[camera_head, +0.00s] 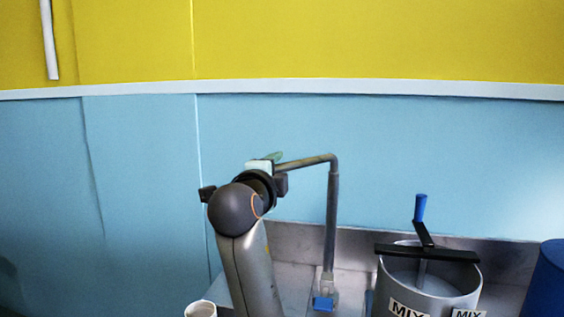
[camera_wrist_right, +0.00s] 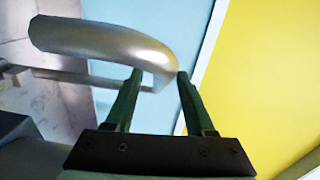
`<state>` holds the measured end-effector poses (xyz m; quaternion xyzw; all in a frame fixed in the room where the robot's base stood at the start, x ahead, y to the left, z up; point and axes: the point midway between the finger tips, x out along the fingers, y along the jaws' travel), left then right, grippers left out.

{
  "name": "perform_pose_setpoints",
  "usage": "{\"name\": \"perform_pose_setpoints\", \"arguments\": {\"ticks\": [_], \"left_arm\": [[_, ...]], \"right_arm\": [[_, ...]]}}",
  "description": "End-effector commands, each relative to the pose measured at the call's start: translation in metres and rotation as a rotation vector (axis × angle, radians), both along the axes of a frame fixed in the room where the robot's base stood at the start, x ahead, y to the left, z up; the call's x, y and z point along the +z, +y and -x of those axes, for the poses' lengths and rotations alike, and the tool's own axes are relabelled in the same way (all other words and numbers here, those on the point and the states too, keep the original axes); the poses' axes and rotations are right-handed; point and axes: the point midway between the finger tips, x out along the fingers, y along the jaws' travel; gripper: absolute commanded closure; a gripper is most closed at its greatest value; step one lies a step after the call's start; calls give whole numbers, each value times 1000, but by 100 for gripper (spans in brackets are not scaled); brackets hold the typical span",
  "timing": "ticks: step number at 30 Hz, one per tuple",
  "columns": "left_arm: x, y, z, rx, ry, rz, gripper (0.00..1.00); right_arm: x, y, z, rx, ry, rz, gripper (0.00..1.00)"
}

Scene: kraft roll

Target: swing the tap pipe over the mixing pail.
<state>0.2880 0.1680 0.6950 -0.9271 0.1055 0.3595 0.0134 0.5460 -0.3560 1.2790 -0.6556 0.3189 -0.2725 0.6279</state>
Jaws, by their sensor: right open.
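The tap pipe (camera_head: 332,215) is a grey metal tube that rises from the sink area and bends left at the top. Its spout end reaches my right gripper (camera_head: 274,160). In the right wrist view the curved silver pipe (camera_wrist_right: 100,42) comes in from the left, and its end shows between the two parted green fingertips of my right gripper (camera_wrist_right: 157,76). I cannot tell whether they touch it. The mixing pail (camera_head: 429,297), grey with MIX labels, stands to the right of the pipe; the pipe's arm points away from it. My left gripper is not in view.
A crank with a blue handle (camera_head: 421,208) and a black crossbar (camera_head: 427,253) sit on top of the pail. A blue container (camera_head: 547,283) stands at the right edge. A blue fitting (camera_head: 323,303) is at the pipe's foot. A white cup-like thing (camera_head: 200,309) is at the bottom.

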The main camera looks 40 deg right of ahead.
Motion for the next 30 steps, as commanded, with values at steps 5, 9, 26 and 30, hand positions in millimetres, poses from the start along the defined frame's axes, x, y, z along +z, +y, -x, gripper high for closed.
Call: {"name": "perform_pose_setpoints", "arguments": {"ticks": [5,9,26,30], "left_arm": [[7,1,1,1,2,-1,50],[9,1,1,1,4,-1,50],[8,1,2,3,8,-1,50],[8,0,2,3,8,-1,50]], "right_arm": [[1,-22,-19,-2,1,2,45],[-1,-31,-26,-1,-1,1,45],[-2,-33,-28,1,-1,0,70],[-2,-33,-28,1,-1,-1,86]]}}
